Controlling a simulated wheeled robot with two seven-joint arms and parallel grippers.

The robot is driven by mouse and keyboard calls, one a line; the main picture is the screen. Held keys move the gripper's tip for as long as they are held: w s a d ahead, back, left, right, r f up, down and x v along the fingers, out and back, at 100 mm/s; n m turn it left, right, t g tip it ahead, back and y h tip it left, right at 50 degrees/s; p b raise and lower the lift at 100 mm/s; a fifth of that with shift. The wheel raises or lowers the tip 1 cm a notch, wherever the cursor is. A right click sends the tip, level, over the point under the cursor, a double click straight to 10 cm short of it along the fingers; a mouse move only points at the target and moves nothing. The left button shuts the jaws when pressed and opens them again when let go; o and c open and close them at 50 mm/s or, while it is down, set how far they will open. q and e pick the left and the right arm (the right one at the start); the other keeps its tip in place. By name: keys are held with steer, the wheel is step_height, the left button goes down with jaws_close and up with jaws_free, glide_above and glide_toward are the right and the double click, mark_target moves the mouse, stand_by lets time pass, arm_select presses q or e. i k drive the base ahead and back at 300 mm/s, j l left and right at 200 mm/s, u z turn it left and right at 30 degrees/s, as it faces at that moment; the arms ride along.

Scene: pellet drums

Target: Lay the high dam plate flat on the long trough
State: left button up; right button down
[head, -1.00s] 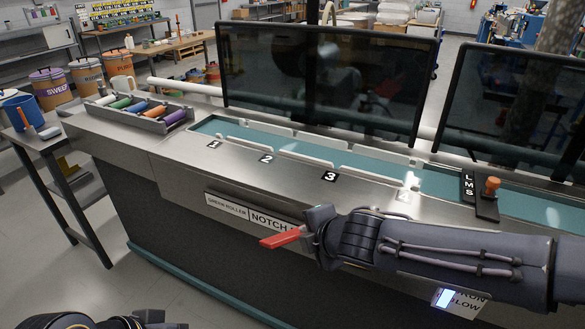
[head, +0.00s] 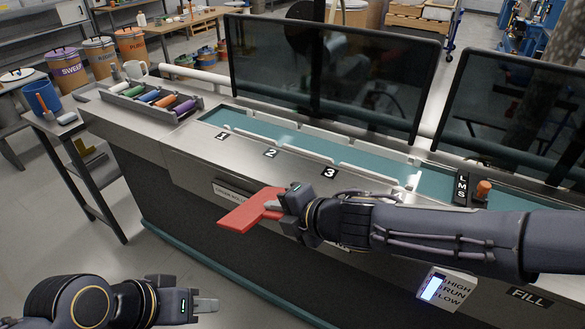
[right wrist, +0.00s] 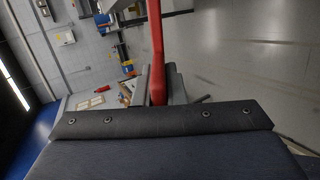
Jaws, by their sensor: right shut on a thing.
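The high dam plate (head: 246,212) is a flat red plate with a stepped outline. My right gripper (head: 274,206) is shut on its right end and holds it in the air before the front of the counter. In the right wrist view the plate (right wrist: 156,45) shows nearly edge-on between the fingers (right wrist: 157,88). The long trough (head: 300,141) is the teal channel in the counter top, beyond the plate, with white dividers along it. The plate is apart from the trough. My left gripper (head: 205,306) is low at the left, empty; its finger gap is unclear.
Number tiles mark the trough's near edge. Dark screens (head: 330,80) stand behind it. A rack of coloured rollers (head: 150,100) sits at the counter's left. An orange-knobbed lever (head: 483,190) stands at right. A side table with a blue cup (head: 40,98) is at far left.

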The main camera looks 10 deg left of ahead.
mark_target(297, 176)
steer(key=i, duration=1)
